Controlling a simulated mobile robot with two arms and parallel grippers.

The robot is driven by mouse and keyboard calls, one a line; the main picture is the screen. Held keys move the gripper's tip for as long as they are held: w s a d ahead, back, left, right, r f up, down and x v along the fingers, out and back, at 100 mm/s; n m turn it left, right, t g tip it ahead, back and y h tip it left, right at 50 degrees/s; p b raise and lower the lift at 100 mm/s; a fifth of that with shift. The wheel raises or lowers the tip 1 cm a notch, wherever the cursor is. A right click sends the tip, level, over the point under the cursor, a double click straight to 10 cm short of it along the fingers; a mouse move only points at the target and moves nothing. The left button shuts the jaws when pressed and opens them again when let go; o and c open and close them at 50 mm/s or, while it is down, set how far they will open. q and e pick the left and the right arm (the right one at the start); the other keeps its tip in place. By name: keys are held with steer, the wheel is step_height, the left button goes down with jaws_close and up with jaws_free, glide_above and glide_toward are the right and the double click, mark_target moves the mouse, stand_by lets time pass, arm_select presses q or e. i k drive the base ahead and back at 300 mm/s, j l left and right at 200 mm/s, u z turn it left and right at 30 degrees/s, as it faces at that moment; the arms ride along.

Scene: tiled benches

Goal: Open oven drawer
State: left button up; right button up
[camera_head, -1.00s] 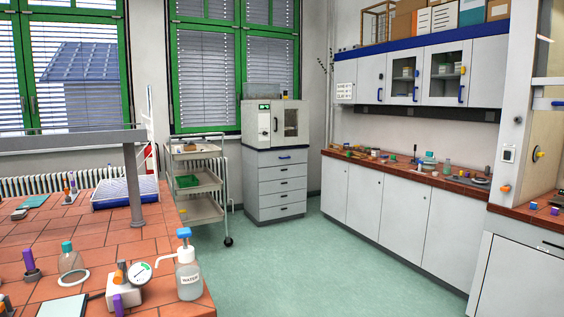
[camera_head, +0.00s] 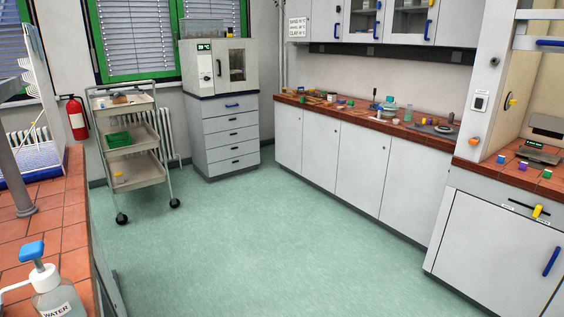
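The oven (camera_head: 217,66) is a white cabinet unit with a small green display and a windowed door, at the back left of centre below the window. It stands on a white drawer cabinet (camera_head: 230,138). Several lower drawers with dark handles also look shut. The oven is some way off across the floor. Neither of my grippers is in view.
A tiled bench (camera_head: 62,230) with a water bottle (camera_head: 52,292) is close on the left. A trolley (camera_head: 133,147) stands left of the oven, near a fire extinguisher (camera_head: 75,118). Cabinets (camera_head: 362,168) line the right. The green floor (camera_head: 270,240) between is clear.

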mark_target(224, 102)
steer(key=i+l, duration=0.1)
steer(key=i, duration=0.5)
steer(key=i+l, duration=0.15)
steer(key=i, duration=0.4)
steer(key=z, duration=0.05)
